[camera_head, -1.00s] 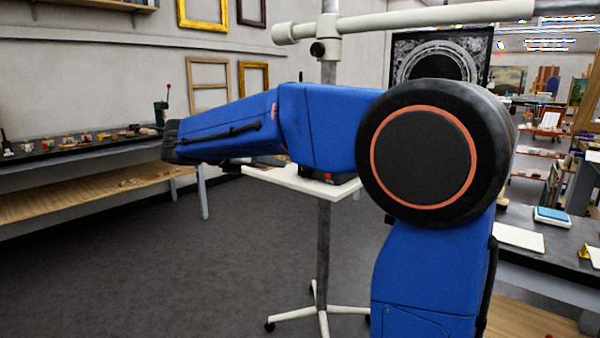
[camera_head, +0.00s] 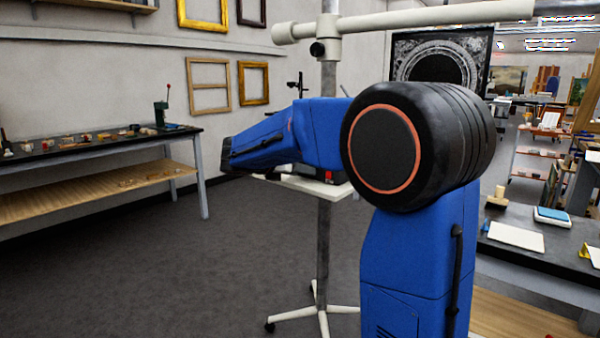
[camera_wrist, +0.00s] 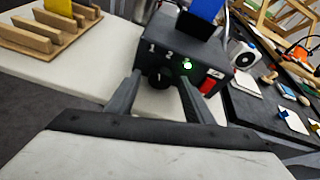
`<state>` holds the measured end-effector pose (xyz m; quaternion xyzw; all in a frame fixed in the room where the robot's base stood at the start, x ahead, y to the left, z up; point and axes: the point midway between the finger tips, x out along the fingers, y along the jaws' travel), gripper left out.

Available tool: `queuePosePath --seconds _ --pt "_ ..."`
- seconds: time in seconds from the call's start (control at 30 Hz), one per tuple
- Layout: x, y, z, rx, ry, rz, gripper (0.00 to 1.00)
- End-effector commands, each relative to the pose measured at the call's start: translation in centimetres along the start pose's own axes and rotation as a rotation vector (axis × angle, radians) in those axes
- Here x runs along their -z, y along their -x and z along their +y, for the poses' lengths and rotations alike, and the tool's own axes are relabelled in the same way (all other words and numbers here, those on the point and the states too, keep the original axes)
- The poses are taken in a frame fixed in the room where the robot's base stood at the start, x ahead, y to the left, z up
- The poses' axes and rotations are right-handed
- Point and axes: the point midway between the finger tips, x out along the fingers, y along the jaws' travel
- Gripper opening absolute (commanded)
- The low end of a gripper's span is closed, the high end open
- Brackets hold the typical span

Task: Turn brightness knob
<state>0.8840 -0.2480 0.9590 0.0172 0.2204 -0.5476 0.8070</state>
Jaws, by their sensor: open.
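A black control box (camera_wrist: 180,52) with white numerals 1 and 2 and a lit green spot (camera_wrist: 187,65) shows in the wrist view. A round dark knob (camera_wrist: 158,77) with a white mark is on its front face. My gripper (camera_wrist: 160,78) is open, with one finger at each side of the knob in the picture. I cannot tell whether the fingers touch it. In the head view the box (camera_head: 328,178) is mostly hidden behind my blue arm. My gripper cannot be made out there.
The box stands on a white tray (camera_head: 318,187) on a wheeled pole stand (camera_head: 323,260). A red switch (camera_wrist: 208,87) is right of the knob. A slotted wooden rack (camera_wrist: 40,35) lies left of the box. A bench (camera_head: 540,230) stands at the right.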

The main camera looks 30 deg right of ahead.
Motion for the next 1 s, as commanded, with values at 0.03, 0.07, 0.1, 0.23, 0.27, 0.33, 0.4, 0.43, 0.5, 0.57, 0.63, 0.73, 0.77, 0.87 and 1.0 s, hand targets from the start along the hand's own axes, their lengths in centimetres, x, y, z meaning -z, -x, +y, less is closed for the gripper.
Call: queuePosePath --seconds 0.03,0.07,0.1,0.23,0.27,0.33,0.4,0.43,0.5,0.57,0.63,0.73,0.77,0.87,1.0 --pt "0.00 -0.20 -0.01 0.000 0.000 0.000 0.48" --pt "0.00 -0.27 -0.02 0.000 0.000 0.000 0.48" --pt "0.00 -0.33 -0.02 0.000 0.000 0.000 0.48" --pt "-0.01 -0.36 -0.01 0.000 0.000 0.000 0.48" --pt "-0.01 -0.35 -0.02 0.000 0.000 0.000 0.48" --pt "-0.01 -0.35 -0.02 0.000 0.000 0.000 0.48" --pt "-0.02 -0.34 -0.02 0.000 0.000 0.000 0.33" --pt "-0.02 -0.34 -0.02 0.000 0.000 0.000 0.26" --pt "-0.02 -0.34 -0.01 0.000 0.000 0.000 0.09" --pt "-0.02 -0.33 -0.01 0.000 0.000 0.000 0.07" --pt "-0.03 -0.33 -0.02 -0.001 -0.002 -0.001 0.07" --pt "-0.03 -0.33 -0.09 -0.010 -0.025 -0.003 0.07" --pt "-0.04 -0.33 -0.11 -0.015 -0.040 -0.005 0.07" --pt "-0.09 -0.32 -0.24 -0.044 -0.111 -0.011 0.07" --pt "0.00 -0.36 -0.29 -0.088 -0.222 -0.019 0.07"
